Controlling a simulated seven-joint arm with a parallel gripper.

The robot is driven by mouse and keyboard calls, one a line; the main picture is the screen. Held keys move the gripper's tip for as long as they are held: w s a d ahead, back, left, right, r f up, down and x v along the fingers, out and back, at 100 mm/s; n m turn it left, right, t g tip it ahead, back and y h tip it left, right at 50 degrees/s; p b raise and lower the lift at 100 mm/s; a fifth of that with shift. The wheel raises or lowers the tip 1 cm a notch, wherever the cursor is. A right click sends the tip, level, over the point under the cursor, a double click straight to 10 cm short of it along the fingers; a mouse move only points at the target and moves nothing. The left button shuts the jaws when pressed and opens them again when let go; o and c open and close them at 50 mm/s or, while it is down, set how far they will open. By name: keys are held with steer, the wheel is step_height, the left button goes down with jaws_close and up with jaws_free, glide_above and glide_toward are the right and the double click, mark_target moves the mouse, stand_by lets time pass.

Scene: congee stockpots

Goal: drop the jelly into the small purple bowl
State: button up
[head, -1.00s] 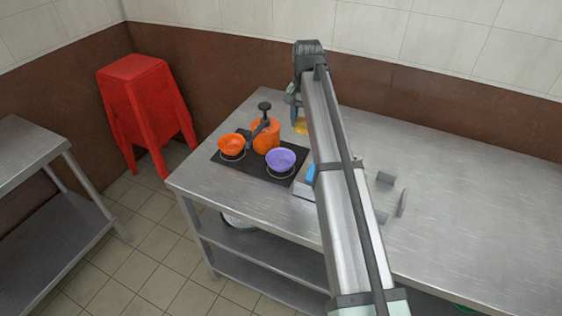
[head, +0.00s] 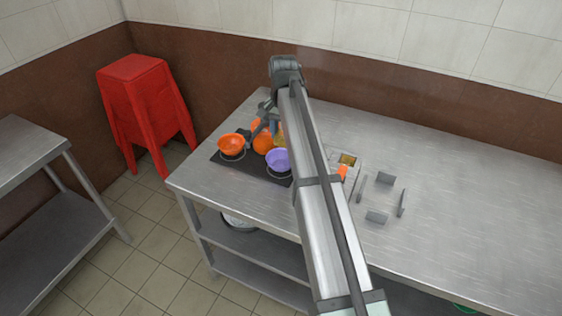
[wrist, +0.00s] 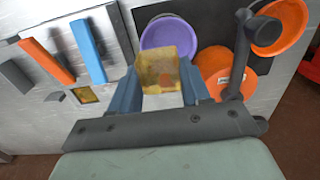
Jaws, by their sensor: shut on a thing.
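The jelly (wrist: 158,68) is a yellow, see-through block. In the wrist view my gripper (wrist: 158,85) is shut on it, with a blue-grey finger on each side. The small purple bowl (wrist: 172,38) shows just beyond the jelly and is partly hidden behind it. In the head view the purple bowl (head: 278,160) sits on the black hob, its right edge close beside my arm. The jelly (head: 280,139) shows there as a small yellow patch at the far side of the bowl, mostly hidden by my arm.
An orange bowl (head: 231,145) and an orange pot (head: 263,144) with a dark handle stand by the purple bowl on the black hob (head: 226,161). Grey blocks (head: 377,216) stand on the steel table (head: 460,215).

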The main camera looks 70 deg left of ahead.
steer(key=shift+f, duration=1.65)
steer(key=o, duration=1.1)
steer(key=shift+r, duration=0.1)
step_height(320, 180, up, 14)
steer(key=shift+f, duration=0.15)
steer(key=shift+w, duration=0.1)
